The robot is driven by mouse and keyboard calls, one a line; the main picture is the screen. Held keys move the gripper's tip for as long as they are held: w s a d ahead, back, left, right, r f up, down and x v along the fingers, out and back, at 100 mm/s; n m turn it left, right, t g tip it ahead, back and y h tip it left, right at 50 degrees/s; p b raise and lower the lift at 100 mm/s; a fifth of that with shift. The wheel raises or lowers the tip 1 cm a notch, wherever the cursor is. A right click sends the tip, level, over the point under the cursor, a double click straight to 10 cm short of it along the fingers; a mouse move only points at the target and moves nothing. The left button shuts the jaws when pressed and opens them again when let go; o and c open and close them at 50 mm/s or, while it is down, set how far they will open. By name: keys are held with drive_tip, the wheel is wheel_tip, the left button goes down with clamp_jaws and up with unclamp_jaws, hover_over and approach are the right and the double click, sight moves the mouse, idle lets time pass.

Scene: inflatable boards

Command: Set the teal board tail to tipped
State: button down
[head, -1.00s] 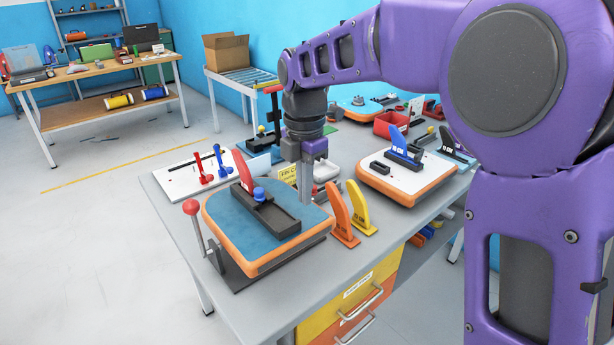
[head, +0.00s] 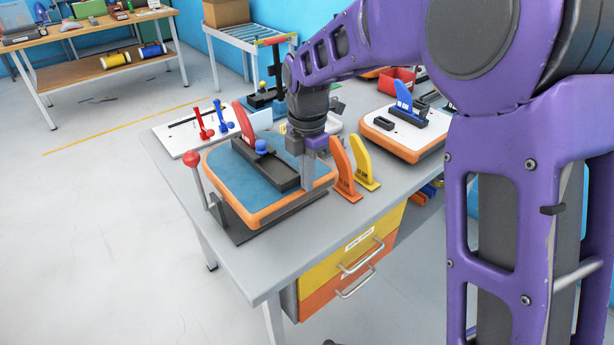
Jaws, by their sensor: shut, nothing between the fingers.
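The teal board tail (head: 228,180) has a teal top and an orange edge, and sits on a dark base (head: 237,232) at the near left of the bench. A black fin box (head: 276,172) with a blue knob (head: 261,146) and a red fin (head: 244,128) is on its top. A lever with a red ball (head: 193,159) stands at its left side. My gripper (head: 308,186) points down at the board's right edge, its fingers together and empty. I cannot tell whether the fingertips touch the board.
An orange fin (head: 342,169) and a yellow fin (head: 363,165) stand just right of my gripper. A white-topped board (head: 386,128) is further right. Red and blue levers (head: 214,123) stand on a white panel behind. The bench front is clear.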

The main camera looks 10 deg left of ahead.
drive_tip(key=shift+t+y, duration=0.5)
drive_tip(key=shift+y, duration=0.1)
drive_tip(key=f+b, duration=0.1)
drive_tip(key=f, duration=0.1)
drive_tip(key=s+d+f+b, duration=0.1)
drive_tip(key=f+b, duration=0.2)
drive_tip(key=f, duration=0.1)
drive_tip(key=shift+s+d, duration=0.2)
drive_tip(key=shift+d, duration=0.1)
drive_tip(key=shift+s+f, duration=0.1)
drive_tip(key=shift+s, duration=0.05)
drive_tip(key=shift+d, duration=0.1)
